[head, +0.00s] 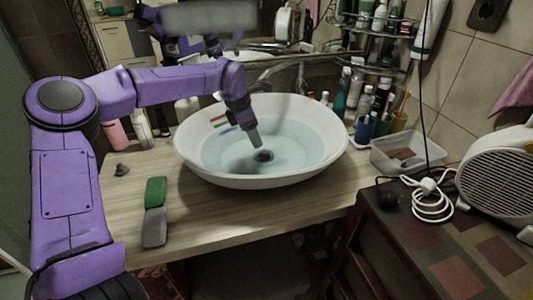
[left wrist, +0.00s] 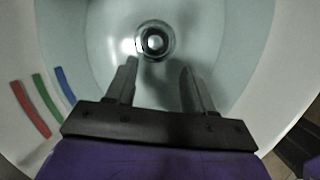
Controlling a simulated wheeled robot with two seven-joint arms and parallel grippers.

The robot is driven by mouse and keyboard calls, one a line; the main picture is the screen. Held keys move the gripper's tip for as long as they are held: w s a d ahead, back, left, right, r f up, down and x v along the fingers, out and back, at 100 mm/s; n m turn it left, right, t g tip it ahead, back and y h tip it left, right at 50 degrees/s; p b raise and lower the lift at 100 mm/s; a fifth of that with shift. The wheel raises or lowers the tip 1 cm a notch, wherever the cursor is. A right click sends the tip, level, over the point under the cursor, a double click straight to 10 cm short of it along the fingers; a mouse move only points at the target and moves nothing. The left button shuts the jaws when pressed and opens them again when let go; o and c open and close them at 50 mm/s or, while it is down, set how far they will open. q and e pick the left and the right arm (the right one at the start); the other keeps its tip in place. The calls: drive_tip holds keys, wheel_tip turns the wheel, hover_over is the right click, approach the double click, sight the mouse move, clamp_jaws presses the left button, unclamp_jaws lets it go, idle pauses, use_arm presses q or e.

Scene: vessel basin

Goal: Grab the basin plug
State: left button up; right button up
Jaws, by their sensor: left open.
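A white round basin (head: 190,158) stands on the wooden counter, with what looks like pale bluish water inside. A dark round plug or drain fitting (head: 264,156) is at the basin's bottom. In the left wrist view it is a dark ring with a shiny round centre (left wrist: 155,41); I cannot tell plug from drain. My left gripper (head: 257,144) reaches down into the basin, close above the fitting. In the left wrist view its two fingers (left wrist: 158,67) are apart with nothing between them, and the fitting lies just beyond the tips. My right gripper is not in view.
A small dark object (head: 121,170) and a green and grey block (head: 155,212) lie on the counter left of the basin. Bottles and cups (head: 366,128) crowd its right back side, near a plastic tray (head: 408,153). The counter's front left is mostly clear.

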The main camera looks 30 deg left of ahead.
sight(264, 150)
use_arm(q)
drive_tip(key=shift+d+f, duration=0.1)
drive_tip(key=shift+f, duration=0.2)
drive_tip(key=w+f, duration=0.1)
drive_tip(key=w+f+p, duration=0.1)
drive_tip(key=f, duration=0.1)
drive_tip(key=w+d+f, duration=0.1)
drive_tip(key=f, duration=0.1)
drive_tip(key=shift+w+f, duration=0.1)
drive_tip(key=shift+w, duration=0.05)
drive_tip(key=shift+f+p, duration=0.3)
drive_tip(key=shift+f, duration=0.05)
drive_tip(key=shift+s+r, duration=0.15)
drive_tip(key=shift+s, duration=0.15)
drive_tip(key=shift+w, duration=0.15)
clamp_jaws()
